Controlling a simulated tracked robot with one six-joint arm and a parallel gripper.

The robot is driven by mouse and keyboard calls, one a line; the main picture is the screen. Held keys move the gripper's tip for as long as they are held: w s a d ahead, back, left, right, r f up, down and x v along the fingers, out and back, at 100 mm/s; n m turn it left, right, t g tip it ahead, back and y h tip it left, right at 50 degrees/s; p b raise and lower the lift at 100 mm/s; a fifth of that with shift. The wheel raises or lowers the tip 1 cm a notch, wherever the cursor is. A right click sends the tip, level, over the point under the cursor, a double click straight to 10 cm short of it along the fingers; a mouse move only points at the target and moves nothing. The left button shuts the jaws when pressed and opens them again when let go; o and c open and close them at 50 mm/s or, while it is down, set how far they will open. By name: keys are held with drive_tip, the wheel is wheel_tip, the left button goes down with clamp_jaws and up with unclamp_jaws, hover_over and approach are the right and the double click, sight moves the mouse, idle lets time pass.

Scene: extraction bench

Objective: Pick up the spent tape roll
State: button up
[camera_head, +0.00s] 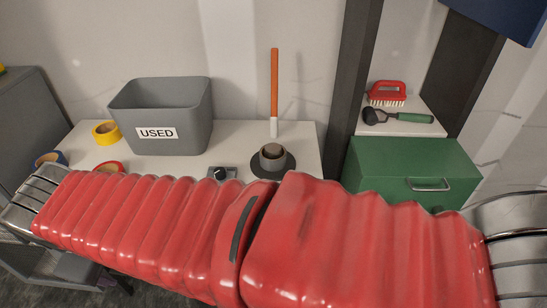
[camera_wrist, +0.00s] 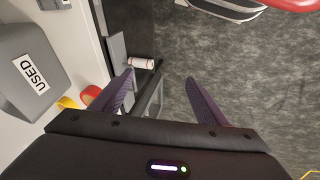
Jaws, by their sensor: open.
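A grey bin marked USED (camera_head: 170,95) stands on the bench (camera_head: 235,143). Yellow (camera_head: 106,133), red (camera_head: 110,167) and blue (camera_head: 51,158) rolls lie left. A green cabinet (camera_head: 400,165) stands right. A pinkish-white cylinder (camera_wrist: 141,63) lies below the bench.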

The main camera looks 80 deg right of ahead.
drive_tip(key=o, duration=0.5)
drive_tip(key=s+d+f+n+g+h, duration=0.1)
drive_tip(key=d+g+h, duration=0.1)
drive_tip(key=d, duration=0.6)
drive_tip(key=s+d+f+n+g+h, duration=0.1)
drive_tip(key=s+d+f+g, duration=0.1)
drive_tip(key=d, duration=0.6)
drive_tip(key=shift+d+n+g+h, duration=0.35)
drive_tip(key=shift+n+g+h, duration=0.05)
drive_tip(key=shift+g, duration=0.4)
drive_tip(key=n+g+h, duration=0.4)
drive_tip(key=n+g, duration=0.2)
drive_tip(key=g, duration=0.1)
approach(266, 155)
drive_tip(key=shift+a+r, duration=0.15)
drive_tip(key=shift+r, duration=0.1)
drive_tip(key=shift+t, duration=0.3)
drive_tip(key=shift+x, duration=4.3)
drive_tip(key=shift+s, duration=0.1)
drive_tip(key=shift+x, duration=2.55)
drive_tip(key=shift+c, duration=0.5)
